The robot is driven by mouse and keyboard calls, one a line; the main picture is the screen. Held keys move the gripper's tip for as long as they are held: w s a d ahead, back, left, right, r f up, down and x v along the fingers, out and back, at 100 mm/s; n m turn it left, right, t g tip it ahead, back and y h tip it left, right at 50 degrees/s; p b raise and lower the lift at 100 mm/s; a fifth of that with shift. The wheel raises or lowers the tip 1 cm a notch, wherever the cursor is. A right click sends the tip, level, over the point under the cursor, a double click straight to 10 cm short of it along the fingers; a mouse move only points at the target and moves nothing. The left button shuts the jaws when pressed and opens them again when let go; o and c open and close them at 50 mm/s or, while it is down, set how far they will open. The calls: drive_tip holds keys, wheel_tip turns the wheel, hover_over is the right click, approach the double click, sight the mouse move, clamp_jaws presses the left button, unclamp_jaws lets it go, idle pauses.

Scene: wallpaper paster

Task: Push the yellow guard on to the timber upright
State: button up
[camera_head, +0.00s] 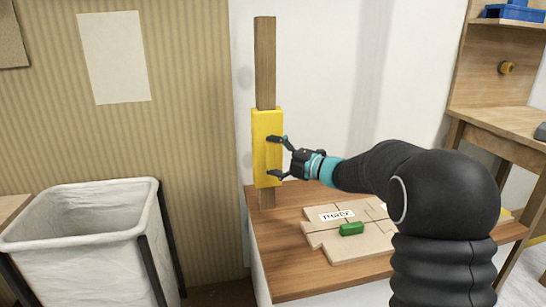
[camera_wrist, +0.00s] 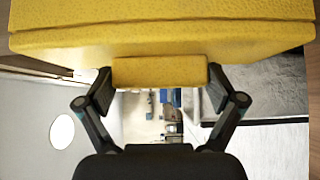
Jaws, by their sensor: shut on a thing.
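The yellow guard (camera_head: 265,150) is on the lower middle part of the timber upright (camera_head: 265,60). The upright shows above and below the guard and stands at the left back of the wooden table. My gripper (camera_head: 273,155) reaches in from the right, with its fingers at the guard's right side. In the wrist view, the fingers (camera_wrist: 160,90) are shut on a narrow yellow rib of the guard (camera_wrist: 160,38), whose wide body fills the top of the picture. How fully the guard sits around the upright cannot be told.
A white lined bin (camera_head: 80,240) stands at the left. A wooden bench (camera_head: 505,120) is at the right. A pale wall is behind the upright.

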drive_tip(key=shift+w+a, duration=0.1)
drive_tip(key=shift+w, duration=0.2)
drive_tip(key=o, duration=0.8)
drive_tip(key=shift+s, duration=0.1)
drive_tip(key=s+d+b, duration=0.2)
drive_tip(key=s+b, duration=0.1)
drive_tip(key=s, duration=0.3)
drive_tip(key=shift+s, duration=0.3)
idle(0.5)
